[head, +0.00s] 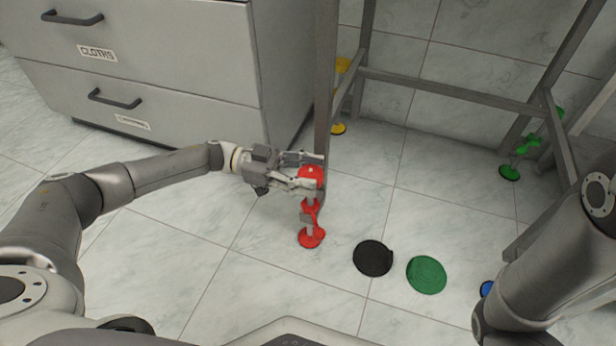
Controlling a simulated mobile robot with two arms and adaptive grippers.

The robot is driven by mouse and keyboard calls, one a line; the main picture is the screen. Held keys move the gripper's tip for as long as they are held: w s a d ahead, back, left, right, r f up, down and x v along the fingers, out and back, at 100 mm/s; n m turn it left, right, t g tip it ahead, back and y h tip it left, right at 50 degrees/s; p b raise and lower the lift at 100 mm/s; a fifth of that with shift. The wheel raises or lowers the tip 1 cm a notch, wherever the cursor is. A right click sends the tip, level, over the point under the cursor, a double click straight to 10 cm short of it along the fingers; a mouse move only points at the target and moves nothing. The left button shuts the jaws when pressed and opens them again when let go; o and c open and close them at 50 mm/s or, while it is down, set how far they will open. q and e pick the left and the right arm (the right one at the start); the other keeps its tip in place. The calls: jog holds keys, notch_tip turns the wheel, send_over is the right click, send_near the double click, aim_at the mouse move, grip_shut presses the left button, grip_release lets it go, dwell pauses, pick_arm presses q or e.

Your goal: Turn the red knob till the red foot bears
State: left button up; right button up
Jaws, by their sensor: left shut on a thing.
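The red knob (310,174) sits at the lower end of the near left leg of a metal frame. My left gripper (312,172) comes in from the left and is shut on the red knob, its fingers on either side of it. I cannot tell whether the foot presses on the floor. My right gripper is not in view; only my right arm shows at the right edge.
A black disc (372,258) and a green disc (426,275) lie on the tiled floor right of the red foot. A green foot (509,172), a yellow foot (338,128) and a blue foot (487,289) show at other legs. A grey drawer cabinet (170,70) stands behind my left arm.

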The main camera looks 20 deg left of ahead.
pick_arm(q)
jog(key=shift+m+g+b, duration=0.4)
jog(key=shift+m+g, duration=0.3)
jog(key=shift+g, duration=0.3)
jog(key=shift+r, duration=0.1)
jog(key=o, duration=1)
jog(key=shift+d, duration=0.1)
jog(key=shift+o, duration=0.2)
jog(key=w+a, duration=0.1)
jog(key=a, duration=1.1)
